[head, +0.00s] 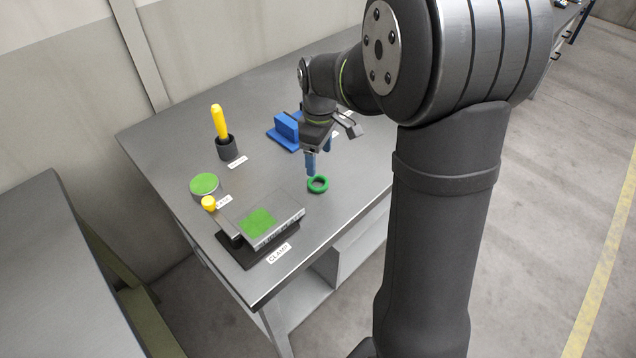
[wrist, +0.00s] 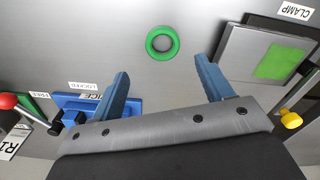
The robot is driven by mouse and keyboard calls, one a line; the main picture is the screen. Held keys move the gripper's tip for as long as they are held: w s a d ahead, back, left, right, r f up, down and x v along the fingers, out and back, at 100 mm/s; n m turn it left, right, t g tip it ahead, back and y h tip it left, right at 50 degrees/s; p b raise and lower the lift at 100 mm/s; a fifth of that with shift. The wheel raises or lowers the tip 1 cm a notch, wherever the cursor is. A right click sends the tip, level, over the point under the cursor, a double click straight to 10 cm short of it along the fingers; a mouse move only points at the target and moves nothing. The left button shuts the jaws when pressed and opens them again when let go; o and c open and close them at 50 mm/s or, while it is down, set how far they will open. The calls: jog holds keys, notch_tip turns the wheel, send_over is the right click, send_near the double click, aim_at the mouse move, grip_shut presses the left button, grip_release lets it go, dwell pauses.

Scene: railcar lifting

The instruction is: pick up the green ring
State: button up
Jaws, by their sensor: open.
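The green ring (head: 318,184) lies flat on the grey table, right of its middle in the head view. In the wrist view the ring (wrist: 162,42) is at the top centre, beyond and between the two blue fingertips. My gripper (head: 319,160) is above the table, close to the ring and a little behind it in the head view. In the wrist view my gripper (wrist: 160,72) has its fingers wide apart with nothing between them. The ring is apart from both fingers.
A clamp block with a green patch (head: 258,222) stands near the front edge. A blue vice (head: 286,131) is behind my gripper. A yellow-handled tool (head: 220,122) stands in a dark cup, with a green disc (head: 204,184) at left. The table (head: 175,142) is clear around the ring.

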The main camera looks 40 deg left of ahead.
aim_at(320, 182)
jog(key=f, duration=0.7)
jog(key=shift+s+d+f, duration=0.1)
jog(key=shift+d+f, duration=0.15)
jog(key=shift+f, duration=0.15)
jog(key=c, duration=1)
jog(key=shift+c, duration=0.4)
jog(key=shift+r, duration=0.1)
